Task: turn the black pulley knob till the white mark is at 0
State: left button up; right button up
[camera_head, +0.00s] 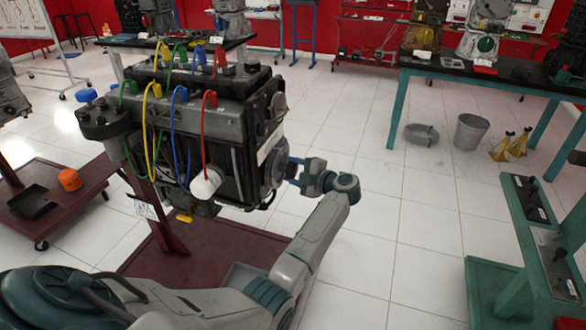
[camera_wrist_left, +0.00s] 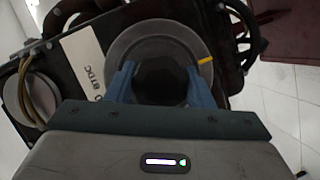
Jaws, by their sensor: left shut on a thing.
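The engine (camera_head: 225,130) stands on a dark red stand, and its pulley (camera_head: 272,175) faces right in the head view. In the left wrist view the pulley is a grey disc (camera_wrist_left: 120,42) with a round black knob (camera_wrist_left: 162,76) at its middle. My left gripper (camera_head: 293,172) is at the pulley; its two blue fingers (camera_wrist_left: 162,88) are shut on the knob from both sides. A yellow-orange mark (camera_wrist_left: 205,60) shows on the disc's right rim. A white label (camera_wrist_left: 83,62) reading "0 BTDC" is left of the disc. I see no clear white mark.
Coloured cables (camera_head: 203,135) loop over the engine's side. A red trolley (camera_head: 55,205) stands at the left and a green stand (camera_head: 495,290) at the right. A grey bucket (camera_head: 470,133) is by the far table. The white floor right of my arm is clear.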

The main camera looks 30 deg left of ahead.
pick_arm(q)
jog(key=shift+f, duration=0.1)
dwell(0.3)
jog(key=o, duration=1)
jog(key=shift+d, duration=0.1)
jog(key=shift+d, duration=0.3)
jog(key=b+v, duration=0.2)
jog(key=v, duration=0.8)
pick_arm(e)
jog(key=w+r, duration=0.3)
jog(key=w, duration=0.2)
jog(key=shift+a, duration=0.25)
jog(key=shift+w+r, duration=0.1)
